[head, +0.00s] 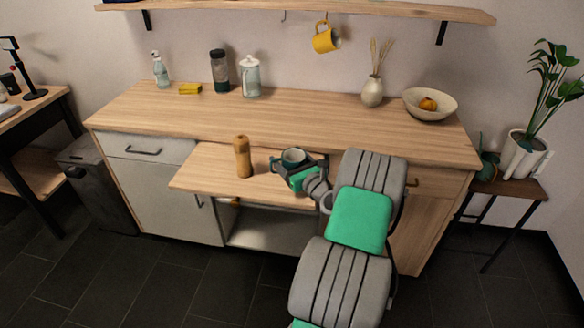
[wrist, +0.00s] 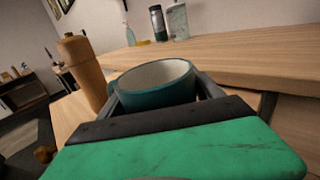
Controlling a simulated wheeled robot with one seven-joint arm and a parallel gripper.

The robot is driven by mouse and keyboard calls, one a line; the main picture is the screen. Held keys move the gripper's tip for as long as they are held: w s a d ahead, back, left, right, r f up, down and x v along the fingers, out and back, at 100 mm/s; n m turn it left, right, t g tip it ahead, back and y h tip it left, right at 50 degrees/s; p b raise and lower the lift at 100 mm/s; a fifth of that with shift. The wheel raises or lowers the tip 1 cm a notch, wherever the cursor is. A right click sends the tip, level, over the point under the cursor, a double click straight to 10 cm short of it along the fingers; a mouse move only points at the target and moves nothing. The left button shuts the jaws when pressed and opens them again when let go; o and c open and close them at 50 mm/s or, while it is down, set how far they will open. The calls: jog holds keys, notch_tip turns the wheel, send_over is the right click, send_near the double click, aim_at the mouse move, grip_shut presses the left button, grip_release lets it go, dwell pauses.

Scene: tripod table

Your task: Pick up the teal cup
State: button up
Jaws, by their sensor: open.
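The teal cup (head: 293,157) stands upright on the pulled-out wooden board (head: 213,171) of the counter. In the wrist view the cup (wrist: 153,93) shows its pale inside and dark teal outer wall, close in front of the gripper. My gripper (head: 296,165) is open, with one finger on each side of the cup. In the wrist view the fingers of my gripper (wrist: 160,95) reach forward along the cup's left and right sides. I cannot tell whether they touch it. The cup's lower part is hidden by my gripper.
A wooden pepper mill (head: 243,157) stands on the board left of the cup; it also shows in the wrist view (wrist: 82,68). The counter (head: 290,119) rises behind, with bottles, a vase (head: 372,92) and a bowl (head: 412,103) towards its back. The board's left part is clear.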

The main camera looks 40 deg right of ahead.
jog(key=c, duration=1.4)
jog(key=shift+r, duration=0.1)
notch_tip(320, 180, up, 3)
jog(key=shift+f+p, duration=0.15)
jog(key=shift+p, duration=0.15)
jog(key=s+r, duration=0.3)
jog(key=s, duration=0.1)
jog(key=s+a+r+p, duration=0.1)
jog(key=s+r, duration=0.2)
jog(key=s, duration=0.2)
jog(key=s+a+r, duration=0.1)
jog(key=s+r, duration=0.3)
jog(key=s, duration=0.1)
jog(key=shift+r, duration=0.1)
